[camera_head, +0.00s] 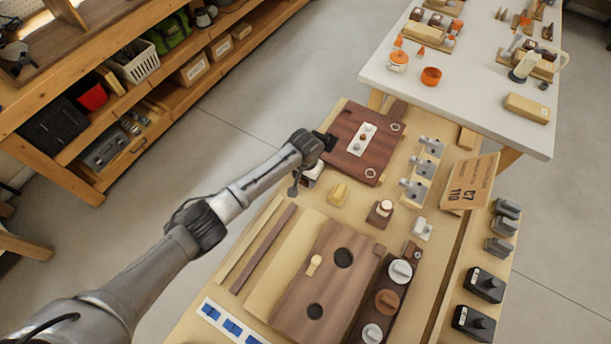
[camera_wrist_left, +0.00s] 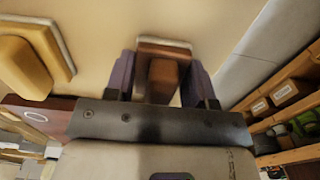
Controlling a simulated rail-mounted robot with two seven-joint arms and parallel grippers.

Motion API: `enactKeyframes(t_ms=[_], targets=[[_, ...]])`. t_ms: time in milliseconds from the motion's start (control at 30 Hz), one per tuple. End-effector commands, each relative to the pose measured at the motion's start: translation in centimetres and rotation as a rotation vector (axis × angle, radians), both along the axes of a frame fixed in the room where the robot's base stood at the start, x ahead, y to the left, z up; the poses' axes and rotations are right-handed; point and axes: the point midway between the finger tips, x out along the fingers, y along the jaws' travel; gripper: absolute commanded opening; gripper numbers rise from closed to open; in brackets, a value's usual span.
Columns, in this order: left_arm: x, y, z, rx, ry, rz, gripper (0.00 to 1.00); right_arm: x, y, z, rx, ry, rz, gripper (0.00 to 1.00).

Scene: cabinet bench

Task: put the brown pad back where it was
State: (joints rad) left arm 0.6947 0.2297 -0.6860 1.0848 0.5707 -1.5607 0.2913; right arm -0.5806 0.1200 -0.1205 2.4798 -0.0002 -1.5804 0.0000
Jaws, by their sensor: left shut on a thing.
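The brown pad (camera_wrist_left: 165,48) is a small brown block on a pale-edged base. My left gripper (camera_wrist_left: 161,82) is shut on its block, with one dark purple finger on each side. In the head view, the left gripper (camera_head: 310,178) is low over the bench, left of the dark red-brown board and the yellow block. The wrist and arm largely hide the pad there. I cannot tell whether the pad touches the bench. The yellow block (camera_head: 338,193), on a pale base, also shows in the wrist view (camera_wrist_left: 25,65). My right gripper is not in view.
The red-brown board (camera_head: 350,150) lies beside the gripper. A brown block with a white knob (camera_head: 380,212), grey metal fixtures (camera_head: 413,189) and a cardboard box (camera_head: 470,183) stand to the right. Long strips (camera_head: 262,250) and a wooden panel with dark holes (camera_head: 325,275) lie nearer.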

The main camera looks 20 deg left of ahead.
Motion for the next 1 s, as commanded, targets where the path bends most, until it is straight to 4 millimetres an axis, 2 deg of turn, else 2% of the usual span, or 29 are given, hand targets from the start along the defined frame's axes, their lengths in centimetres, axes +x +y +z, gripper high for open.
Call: enactKeyframes(t_ms=[200,233,467,767,867,1000], targets=[[0.0,0.0,-0.3,0.000,0.001,0.000,0.20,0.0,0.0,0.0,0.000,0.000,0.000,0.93],[0.0,0.0,-0.3,0.000,0.000,0.000,0.52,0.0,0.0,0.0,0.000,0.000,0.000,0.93],[0.0,0.0,-0.3,0.000,0.000,0.000,0.74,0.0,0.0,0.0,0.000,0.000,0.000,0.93],[0.0,0.0,0.0,0.000,-0.001,0.000,0.75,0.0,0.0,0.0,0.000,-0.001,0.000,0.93],[0.0,0.0,1.0,0.000,-0.001,-0.001,0.75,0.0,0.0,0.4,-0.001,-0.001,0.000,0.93],[0.1,0.0,3.4,-0.001,-0.003,-0.001,0.75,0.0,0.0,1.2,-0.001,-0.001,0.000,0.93]])
